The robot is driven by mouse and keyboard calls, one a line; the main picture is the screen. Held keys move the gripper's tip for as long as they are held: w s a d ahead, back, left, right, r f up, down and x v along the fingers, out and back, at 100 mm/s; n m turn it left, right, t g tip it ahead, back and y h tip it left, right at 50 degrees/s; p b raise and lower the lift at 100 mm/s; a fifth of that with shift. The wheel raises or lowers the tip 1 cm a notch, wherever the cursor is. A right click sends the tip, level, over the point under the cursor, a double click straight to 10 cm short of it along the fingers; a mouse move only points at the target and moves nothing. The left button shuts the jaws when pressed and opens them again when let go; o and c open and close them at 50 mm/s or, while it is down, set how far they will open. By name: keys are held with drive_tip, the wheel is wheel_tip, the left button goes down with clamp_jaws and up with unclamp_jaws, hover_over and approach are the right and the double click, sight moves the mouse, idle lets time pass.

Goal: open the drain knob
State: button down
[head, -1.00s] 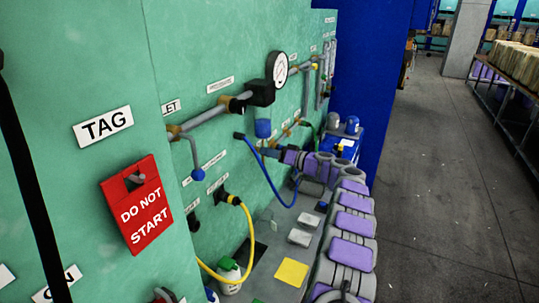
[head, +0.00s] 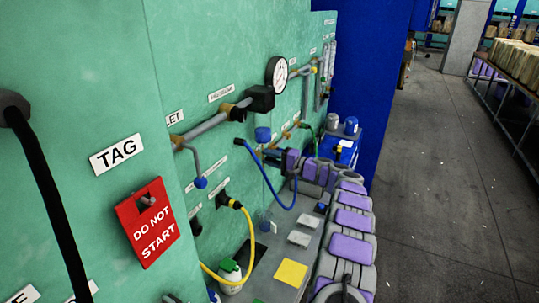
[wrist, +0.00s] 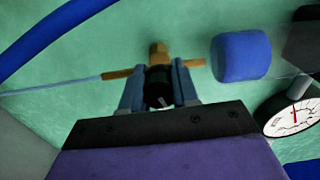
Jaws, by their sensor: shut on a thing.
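The drain knob (wrist: 159,90) is a small black knob on a brass fitting (wrist: 158,56) in the wrist view. My gripper (wrist: 159,78) has its two blue-grey fingers on either side of the knob, shut on it. The fitting stands in line with a thin pale tube and a blue cylinder (wrist: 240,57). In the head view, my gripper (head: 267,156) is at the green panel just below the same blue cylinder (head: 263,134). The knob itself is hidden there. How far the knob is turned cannot be told.
A pressure gauge (head: 277,74) is above the cylinder on a grey pipe. A blue hose (head: 279,205) loops below my gripper and a yellow hose (head: 247,248) is nearer. A red "do not start" tag (head: 148,223) hangs at the left. The floor at right (head: 430,220) is clear.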

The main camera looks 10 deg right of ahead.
drive_tip(key=shift+d+f+m+p, duration=0.15)
drive_tip(key=shift+m+p, duration=0.7)
drive_tip(key=shift+m, duration=0.95)
drive_tip(key=c, duration=1.3)
unclamp_jaws()
drive_tip(key=o, duration=0.5)
drive_tip(key=shift+w+f, duration=0.2)
drive_tip(key=shift+c, duration=0.2)
drive_tip(key=shift+s+r, duration=0.1)
drive_tip(key=shift+r, duration=0.05)
drive_tip(key=shift+d, duration=0.1)
drive_tip(key=p+v, duration=0.1)
drive_tip(key=v, duration=1.6)
drive_tip(key=shift+d, duration=0.15)
drive_tip(key=shift+s, duration=0.1)
